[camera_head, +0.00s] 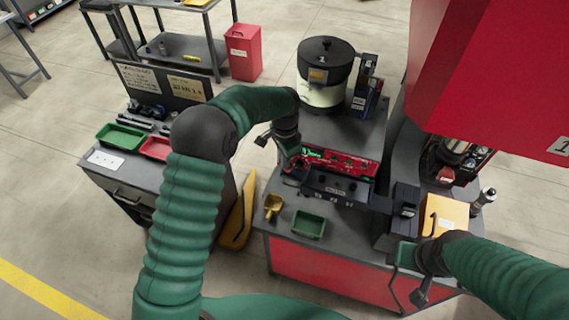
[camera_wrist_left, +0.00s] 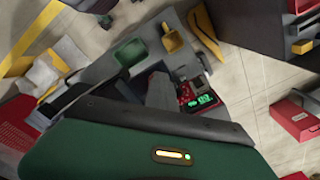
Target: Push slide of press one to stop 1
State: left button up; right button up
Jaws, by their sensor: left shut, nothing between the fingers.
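The red press (camera_head: 490,75) with a "1" plate stands at the right. I cannot clearly make out its slide or stop 1; my right arm and dark parts crowd the area below it. My left gripper (camera_head: 293,168) is shut and empty, at the left end of the red panel (camera_head: 338,162) with a green display. I cannot tell whether it touches. The panel also shows in the left wrist view (camera_wrist_left: 188,93), beside the grey gripper parts. My right gripper (camera_head: 420,292) is low at the right, near the bench's front edge; its jaws are unclear.
A bowl feeder (camera_head: 325,70) stands behind the panel. A yellow scoop (camera_head: 273,204) and a green tray (camera_head: 308,225) lie on the bench in front. A yellow box (camera_head: 445,212) is at the right. A side bench (camera_head: 105,160) with green and red trays stands left.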

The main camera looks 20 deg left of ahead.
pick_arm(q)
jog(key=shift+o, duration=1.2)
jog(key=shift+w+f, duration=0.1)
jog(key=shift+f, duration=0.4)
jog(key=shift+o, duration=1.1)
jog(key=shift+d+r, duration=0.1)
jog(key=o, duration=0.5)
jog(key=w+r+p, duration=0.2)
jog(key=shift+w+p, duration=0.25)
jog(key=shift+p, duration=0.1)
jog(key=r+p, duration=0.1)
jog(key=r, duration=0.1)
jog(key=s+r+p, duration=0.1)
jog(key=r, duration=0.1)
jog(key=shift+s+a, duration=0.1)
jog(key=shift+a, duration=0.1)
jog(key=shift+r+p, duration=0.3)
jog(key=shift+p, duration=0.05)
jog(key=shift+d+r, duration=0.15)
jog(key=shift+r, duration=0.2)
jog(key=shift+w+r+p, duration=0.15)
jog(key=shift+r+p, duration=1.65)
jog(key=shift+r, duration=1.15)
jog(key=shift+w+r+p, duration=0.1)
jog(key=shift+r+p, duration=1.65)
jog(key=shift+r, duration=1.2)
pick_arm(e)
notch_tip(320, 180, up, 11)
jog(key=w, duration=0.2)
jog(key=shift+r, duration=0.2)
